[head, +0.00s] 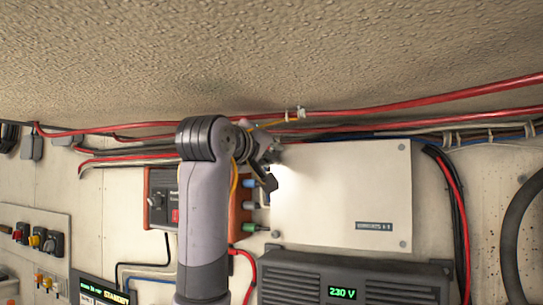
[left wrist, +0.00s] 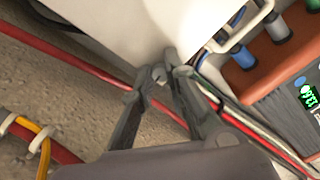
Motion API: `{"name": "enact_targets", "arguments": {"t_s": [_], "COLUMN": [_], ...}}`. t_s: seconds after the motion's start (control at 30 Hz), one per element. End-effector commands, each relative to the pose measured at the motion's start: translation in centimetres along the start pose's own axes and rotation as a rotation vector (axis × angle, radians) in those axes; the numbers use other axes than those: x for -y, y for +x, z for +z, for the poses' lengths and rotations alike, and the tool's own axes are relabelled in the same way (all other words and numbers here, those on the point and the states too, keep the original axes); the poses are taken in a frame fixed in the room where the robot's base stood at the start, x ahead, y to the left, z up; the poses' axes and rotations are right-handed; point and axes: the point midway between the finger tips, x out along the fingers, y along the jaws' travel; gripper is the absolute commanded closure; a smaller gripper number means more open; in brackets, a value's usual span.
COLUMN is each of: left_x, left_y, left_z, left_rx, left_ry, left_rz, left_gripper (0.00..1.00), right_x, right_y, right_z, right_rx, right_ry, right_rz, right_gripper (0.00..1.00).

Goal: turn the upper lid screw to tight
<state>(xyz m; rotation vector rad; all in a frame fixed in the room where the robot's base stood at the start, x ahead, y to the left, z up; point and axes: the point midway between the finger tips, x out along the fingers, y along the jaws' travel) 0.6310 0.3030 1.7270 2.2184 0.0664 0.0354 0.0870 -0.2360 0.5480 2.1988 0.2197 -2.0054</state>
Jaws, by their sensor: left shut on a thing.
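The white junction box (head: 340,190) is fixed to the wall, with its flat lid facing out. My left gripper (head: 272,170) is at the lid's upper left corner in the head view and covers that corner's screw. In the left wrist view, the fingertips of my left gripper (left wrist: 159,71) are closed around the small grey head of the lid screw (left wrist: 158,74), at a corner of the white lid (left wrist: 130,30). The screw's slot and its turn angle are too small to read. My right gripper is not in view.
Red cables (head: 400,104) run along the wall just above the box. An orange-sided device (head: 160,198) with coloured connectors sits to the left, partly behind my left arm. A dark unit reading 230 V (head: 350,278) is below the box. A black hose (head: 510,235) hangs at right.

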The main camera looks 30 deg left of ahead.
Motion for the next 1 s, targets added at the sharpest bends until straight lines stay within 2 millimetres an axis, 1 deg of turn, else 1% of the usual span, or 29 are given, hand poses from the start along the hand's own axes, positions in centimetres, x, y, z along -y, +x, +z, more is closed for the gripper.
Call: {"name": "enact_targets", "arguments": {"t_s": [0.03, 0.33, 0.87, 0.9, 1.0], "left_x": [0.40, 0.33, 0.31, 0.31, 0.27], "left_y": [0.17, 0.16, 0.17, 0.17, 0.15], "left_z": [0.31, 0.31, 0.29, 0.29, 0.24], "left_rx": [0.007, 0.008, 0.008, 0.008, 0.007], "left_ry": [0.028, 0.134, 0.154, 0.154, 0.154], "left_rz": [-0.010, -0.009, -0.009, -0.009, -0.007], "left_gripper": [1.00, 1.00, 1.00, 0.85, 0.78], "right_x": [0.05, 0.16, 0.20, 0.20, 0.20], "right_y": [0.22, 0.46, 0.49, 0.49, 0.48], "right_z": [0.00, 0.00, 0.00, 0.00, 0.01], "right_rx": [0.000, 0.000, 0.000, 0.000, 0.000], "right_ry": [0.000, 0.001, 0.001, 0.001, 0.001], "right_rz": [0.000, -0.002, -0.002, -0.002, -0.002], "right_gripper": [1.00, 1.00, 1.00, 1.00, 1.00]}}
